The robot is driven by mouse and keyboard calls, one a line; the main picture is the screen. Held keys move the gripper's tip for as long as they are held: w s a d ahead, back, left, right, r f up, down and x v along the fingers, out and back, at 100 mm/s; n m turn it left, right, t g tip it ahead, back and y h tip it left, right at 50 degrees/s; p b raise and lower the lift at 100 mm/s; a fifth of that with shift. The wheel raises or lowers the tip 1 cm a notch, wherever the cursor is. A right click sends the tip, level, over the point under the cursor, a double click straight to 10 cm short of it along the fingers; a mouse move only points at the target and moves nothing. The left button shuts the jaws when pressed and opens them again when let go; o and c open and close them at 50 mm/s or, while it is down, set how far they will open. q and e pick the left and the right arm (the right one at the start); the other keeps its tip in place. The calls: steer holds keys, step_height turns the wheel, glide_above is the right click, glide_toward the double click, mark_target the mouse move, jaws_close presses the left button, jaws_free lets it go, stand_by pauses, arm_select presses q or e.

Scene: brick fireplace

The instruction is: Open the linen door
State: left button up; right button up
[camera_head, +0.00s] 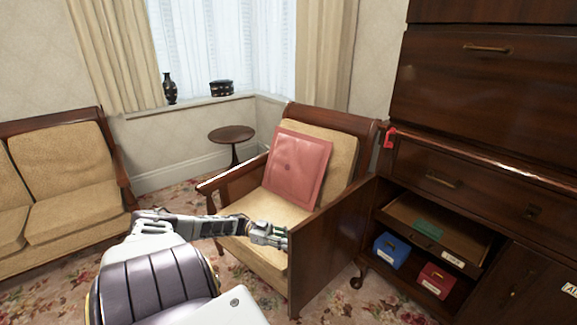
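A dark wooden cabinet (480,120) stands at the right. A door (332,246) on its lower left side stands wide open, swung out towards the armchair. I cannot read any label that marks it as the linen door. My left gripper (283,239) is beside the free edge of this door, on its left side, in front of the armchair seat. It is too small to tell whether the fingers are open or shut, or touching the door. Another lower door (510,285) to the right is closed. My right gripper is not in view.
The open compartment holds a drawer or tray (440,228), a blue box (391,250) and a red box (436,280). An armchair (265,210) with a pink cushion (297,167) stands close behind my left arm. A sofa (60,180) is at the left.

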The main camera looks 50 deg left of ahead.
arm_select(q)
steer(key=v, duration=1.2)
stand_by(0.6)
stand_by(0.7)
